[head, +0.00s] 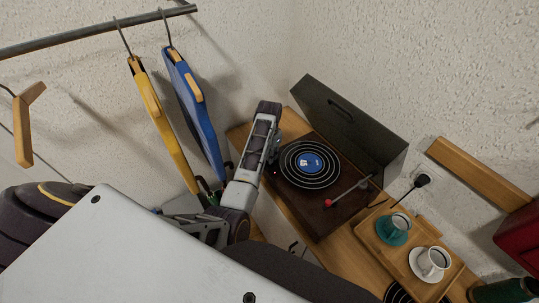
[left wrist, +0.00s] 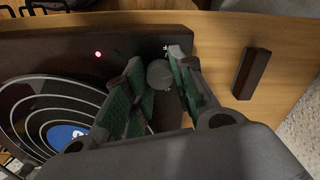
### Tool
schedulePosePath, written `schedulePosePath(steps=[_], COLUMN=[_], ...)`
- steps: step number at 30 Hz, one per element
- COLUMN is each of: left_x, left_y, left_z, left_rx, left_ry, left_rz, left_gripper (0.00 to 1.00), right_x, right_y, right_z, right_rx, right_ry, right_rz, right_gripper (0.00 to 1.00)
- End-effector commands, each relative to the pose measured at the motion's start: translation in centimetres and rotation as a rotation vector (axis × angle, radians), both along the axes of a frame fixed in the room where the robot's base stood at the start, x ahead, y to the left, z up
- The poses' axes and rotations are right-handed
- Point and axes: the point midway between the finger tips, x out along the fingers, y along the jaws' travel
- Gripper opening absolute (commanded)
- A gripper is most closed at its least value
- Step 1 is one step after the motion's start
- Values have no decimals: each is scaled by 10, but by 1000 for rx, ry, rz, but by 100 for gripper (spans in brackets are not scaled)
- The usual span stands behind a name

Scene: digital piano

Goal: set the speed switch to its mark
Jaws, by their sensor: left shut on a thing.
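The record player (head: 325,215) stands on the wooden shelf. Its speed switch shows in the left wrist view as a round grey knob (left wrist: 159,74) near the corner of the dark deck. My left gripper (head: 273,153) is over that corner in the head view, mostly hidden by my own arm. In the left wrist view the green-padded fingers of my left gripper (left wrist: 163,88) are shut on the knob, one on each side. A small pale marking (left wrist: 166,47) is just beyond the knob, too small to read. My right gripper is not in view.
The record with its blue label (head: 311,162), the red-tipped tonearm (head: 348,190) and the raised lid (head: 350,120) are close by. A red light (left wrist: 98,54) glows on the deck. A dark block (left wrist: 252,73) lies on the shelf. A tray (head: 385,250) holds cups.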

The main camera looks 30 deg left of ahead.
Motion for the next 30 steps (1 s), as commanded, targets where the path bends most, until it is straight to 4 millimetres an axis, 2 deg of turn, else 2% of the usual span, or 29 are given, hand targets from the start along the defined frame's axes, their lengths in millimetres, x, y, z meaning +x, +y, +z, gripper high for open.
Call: schedulePosePath(steps=[12,30], left_x=[1,1], left_y=[0,0], left_z=[1,2], left_rx=[0,-1], left_ry=[-3,-4], left_rz=[332,786], left_gripper=[2,2], right_x=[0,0], right_y=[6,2], right_z=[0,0], right_rx=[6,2], right_ry=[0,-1], right_rz=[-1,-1], right_gripper=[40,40])
